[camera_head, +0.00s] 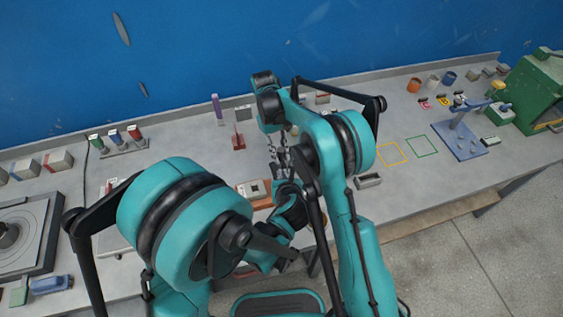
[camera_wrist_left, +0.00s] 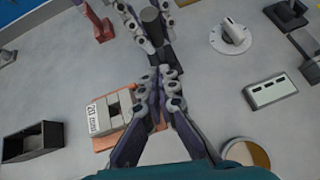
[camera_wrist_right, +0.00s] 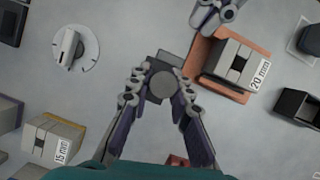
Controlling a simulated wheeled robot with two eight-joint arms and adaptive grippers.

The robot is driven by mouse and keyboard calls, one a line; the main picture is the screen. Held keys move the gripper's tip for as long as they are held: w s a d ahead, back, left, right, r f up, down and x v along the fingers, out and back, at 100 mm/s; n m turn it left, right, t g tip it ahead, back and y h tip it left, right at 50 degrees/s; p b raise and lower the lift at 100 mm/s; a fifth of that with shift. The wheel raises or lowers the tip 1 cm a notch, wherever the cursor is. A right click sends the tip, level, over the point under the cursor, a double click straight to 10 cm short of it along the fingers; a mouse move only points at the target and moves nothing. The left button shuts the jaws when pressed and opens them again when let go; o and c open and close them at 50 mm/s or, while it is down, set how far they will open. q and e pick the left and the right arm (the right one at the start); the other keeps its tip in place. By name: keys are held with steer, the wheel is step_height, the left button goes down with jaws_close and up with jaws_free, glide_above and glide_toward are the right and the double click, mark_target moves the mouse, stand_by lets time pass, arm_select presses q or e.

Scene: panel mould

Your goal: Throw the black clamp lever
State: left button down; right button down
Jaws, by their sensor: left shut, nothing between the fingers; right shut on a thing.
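The black clamp lever (camera_wrist_right: 163,85) shows in the right wrist view as a dark round grip above a dark base. My right gripper (camera_wrist_right: 160,92) is shut on this grip, with fingers on both sides. In the left wrist view the lever (camera_wrist_left: 153,25) appears roughly upright between the right gripper's fingers. My left gripper (camera_wrist_left: 158,78) is shut and empty, close to the lever's base. In the head view my arms hide most of the lever.
A grey block marked 20 mm (camera_wrist_right: 235,62) sits on an orange plate (camera_wrist_right: 262,52) beside the lever. A white dial (camera_wrist_left: 232,36), a 15 mm block (camera_wrist_right: 52,138) and a dark open box (camera_wrist_left: 33,141) lie around. A green machine (camera_head: 540,90) stands far right.

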mark_target(280, 156)
arm_select(q)
steer(key=w, duration=0.4)
steer(key=shift+w+f, duration=0.1)
steer(key=shift+w, duration=0.3)
steer(key=shift+w+a+r, duration=0.1)
steer(key=shift+w+r, duration=0.25)
steer(key=shift+w, duration=0.45)
arm_select(e)
steer(key=shift+s, duration=0.25)
arm_select(q)
steer(key=shift+w, duration=0.1)
arm_select(e)
steer(key=c, duration=1.4)
jaws_free()
steer(key=shift+c, duration=0.2)
arm_select(q)
steer(key=shift+w+f+g, duration=0.1)
steer(key=shift+f+g, duration=0.05)
steer(key=shift+g, duration=0.15)
arm_select(e)
steer(key=shift+o, duration=0.4)
steer(key=shift+w, duration=0.2)
arm_select(q)
steer(key=shift+s, duration=0.2)
